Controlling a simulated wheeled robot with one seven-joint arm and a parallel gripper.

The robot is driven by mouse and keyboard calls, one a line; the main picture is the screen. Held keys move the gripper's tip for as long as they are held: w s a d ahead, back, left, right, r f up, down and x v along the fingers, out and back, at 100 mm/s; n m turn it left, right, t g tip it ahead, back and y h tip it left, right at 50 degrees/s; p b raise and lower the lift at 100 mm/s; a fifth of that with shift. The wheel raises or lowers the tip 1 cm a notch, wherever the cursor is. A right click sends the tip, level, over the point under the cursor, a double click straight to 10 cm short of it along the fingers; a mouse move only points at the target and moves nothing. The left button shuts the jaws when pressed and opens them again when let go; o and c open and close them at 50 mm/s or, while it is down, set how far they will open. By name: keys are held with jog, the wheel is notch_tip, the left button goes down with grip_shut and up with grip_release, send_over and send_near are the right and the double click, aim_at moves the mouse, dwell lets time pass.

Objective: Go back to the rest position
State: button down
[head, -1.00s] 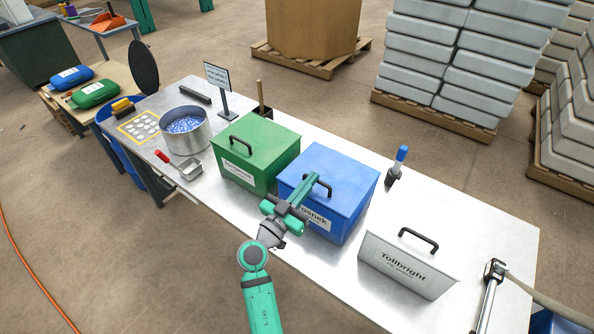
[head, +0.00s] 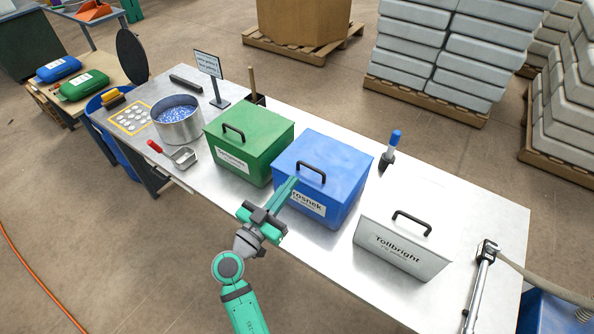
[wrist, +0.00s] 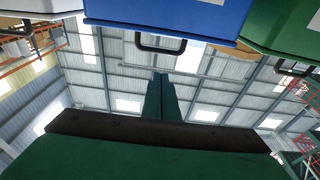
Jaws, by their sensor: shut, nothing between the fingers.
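My gripper (head: 291,184) is shut and empty. In the head view its teal fingers point up and away, in front of the label side of the blue box, overlapping it in the picture. I cannot tell whether they touch it. In the wrist view the closed fingers (wrist: 160,98) stand upright against the roof, apart from the blue box (wrist: 170,15) at the top edge. My arm reaches up from the bottom of the head view to the table's front edge.
On the table (head: 440,192) stand a green box (head: 250,150), the blue box (head: 335,165), a grey Tollbright box (head: 400,248), a steel pot (head: 180,128), a scoop (head: 184,158) and a blue-handled brush (head: 391,146). A metal tool (head: 480,285) with a hose is at right. Floor is open at left.

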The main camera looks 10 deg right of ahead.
jog(key=shift+s+a+f, duration=0.55)
jog(key=shift+a+f, duration=0.05)
jog(key=shift+a, duration=0.15)
jog(key=s+f+n+y, duration=0.2)
jog(key=f, duration=0.2)
jog(key=s+f+n+y, duration=0.2)
jog(key=f, duration=0.2)
jog(key=s+f+n+y, duration=0.1)
jog(key=s+f+y, duration=0.1)
jog(key=f, duration=0.2)
jog(key=shift+s+d+f+n, duration=0.1)
jog(key=shift+s+n, duration=0.15)
jog(key=shift+n, duration=0.15)
jog(key=s+a+f+n+y, duration=0.2)
jog(key=s+f+y, duration=0.15)
jog(key=s, duration=0.75)
jog(key=s+a+f+n+y, duration=0.2)
jog(key=s+a+y, duration=0.15)
jog(key=s, duration=0.65)
jog(key=s+d+r+m, duration=0.1)
jog(key=s+r, duration=0.7)
jog(key=s, duration=0.2)
jog(key=shift+r+t+y, duration=0.15)
jog(key=shift+t+y, duration=0.15)
jog(key=shift+t, duration=0.1)
